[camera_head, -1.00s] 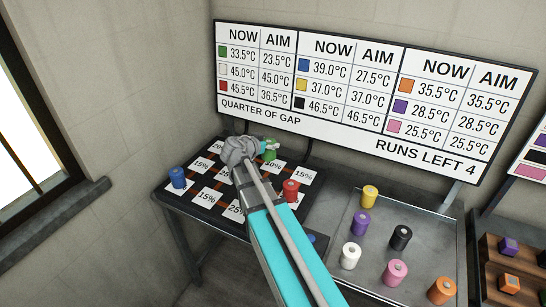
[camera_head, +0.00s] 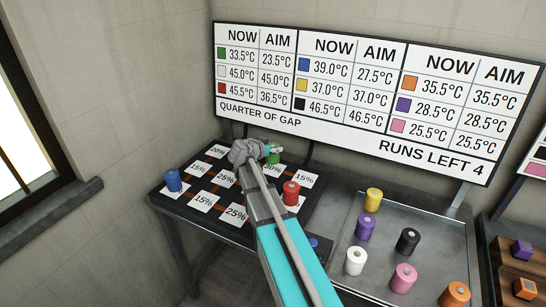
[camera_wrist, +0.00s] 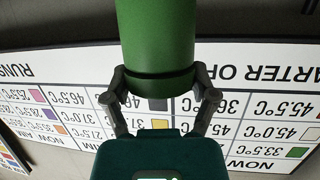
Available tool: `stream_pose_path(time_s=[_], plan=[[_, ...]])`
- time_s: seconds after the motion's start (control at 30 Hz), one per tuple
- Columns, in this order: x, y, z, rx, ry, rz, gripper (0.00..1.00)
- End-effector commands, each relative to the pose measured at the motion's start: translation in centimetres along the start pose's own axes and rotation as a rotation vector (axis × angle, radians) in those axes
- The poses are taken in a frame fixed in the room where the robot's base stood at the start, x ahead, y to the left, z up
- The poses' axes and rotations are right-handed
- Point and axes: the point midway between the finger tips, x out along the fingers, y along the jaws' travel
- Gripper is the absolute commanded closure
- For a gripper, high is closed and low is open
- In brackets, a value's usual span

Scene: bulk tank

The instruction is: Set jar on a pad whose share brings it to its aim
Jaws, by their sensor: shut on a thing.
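My gripper (camera_wrist: 158,76) is shut on the green jar (camera_wrist: 155,35), which fills the space between its fingers in the wrist view. In the head view the green jar (camera_head: 273,156) is at the back of the dark pad board (camera_head: 240,239), by a pad ending in 0% (camera_head: 272,168). I cannot tell whether it touches the pad. A blue jar (camera_head: 173,180) stands at the board's left, a red jar (camera_head: 291,193) at its right. Readable pads show 15%, 20% and 25%. The sign (camera_head: 370,100) reads green 33.5°C, aim 23.5°C; red 45.5, aim 36.5; blue 39.0, aim 27.5.
The sign also reads "quarter of gap" and "runs left 4". A metal tray (camera_head: 380,225) at the right holds yellow, purple, white, black, pink and orange jars. A wooden rack (camera_head: 500,272) with blocks stands at the far right. My arm hides part of the pad board.

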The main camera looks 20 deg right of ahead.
Motion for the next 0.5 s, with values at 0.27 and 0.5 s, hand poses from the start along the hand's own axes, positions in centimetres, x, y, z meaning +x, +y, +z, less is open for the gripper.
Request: stream_pose_path(time_s=[0.27, 0.5], plan=[[0.2, -0.1, 0.2, 0.0, 0.0, 0.0, 0.8], [1.4, -0.4, 1.5, 0.0, 0.0, -0.001, 0.8]])
